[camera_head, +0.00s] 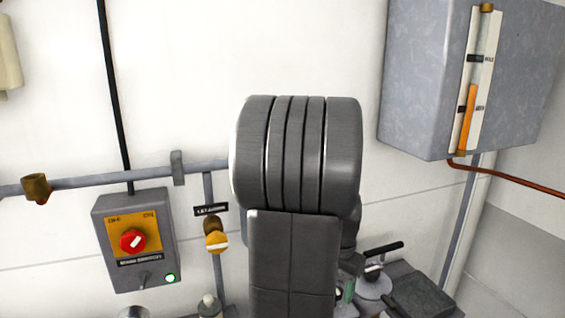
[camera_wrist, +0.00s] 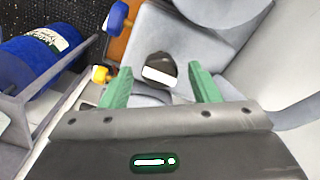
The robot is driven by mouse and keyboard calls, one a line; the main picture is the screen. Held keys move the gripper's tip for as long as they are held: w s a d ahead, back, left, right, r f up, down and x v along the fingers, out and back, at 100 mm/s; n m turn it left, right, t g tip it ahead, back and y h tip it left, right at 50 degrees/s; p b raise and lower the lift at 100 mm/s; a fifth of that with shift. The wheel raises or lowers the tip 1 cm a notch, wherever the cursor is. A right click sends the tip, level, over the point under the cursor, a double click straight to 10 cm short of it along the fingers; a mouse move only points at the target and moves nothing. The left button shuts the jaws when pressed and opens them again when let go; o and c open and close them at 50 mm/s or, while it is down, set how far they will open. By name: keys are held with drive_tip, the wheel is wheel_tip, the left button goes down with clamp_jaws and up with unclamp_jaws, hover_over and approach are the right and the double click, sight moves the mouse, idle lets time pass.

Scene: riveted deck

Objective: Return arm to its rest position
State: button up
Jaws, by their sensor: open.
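My gripper shows in the wrist view (camera_wrist: 155,88) with its two green fingers spread apart. Nothing is held between them. Beyond the fingers are grey rounded surfaces with a dark opening. In the head view my dark grey arm fills the middle of the picture and hides most of the gripper; only a bit of green (camera_head: 347,291) shows low at its right side.
A grey switch box (camera_head: 110,225) with a red knob and green light is left of my arm. A grey tank (camera_head: 415,80) with a gauge hangs upper right. A pipe (camera_head: 110,180) runs along the wall. The wrist view shows a blue drum (camera_wrist: 45,65) behind a grey rail.

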drive_tip(key=n, duration=1.1)
drive_tip(key=shift+n+b, duration=0.3)
drive_tip(key=shift+b, duration=0.1)
drive_tip(key=shift+n, duration=1.3)
drive_tip(key=shift+s, duration=0.1)
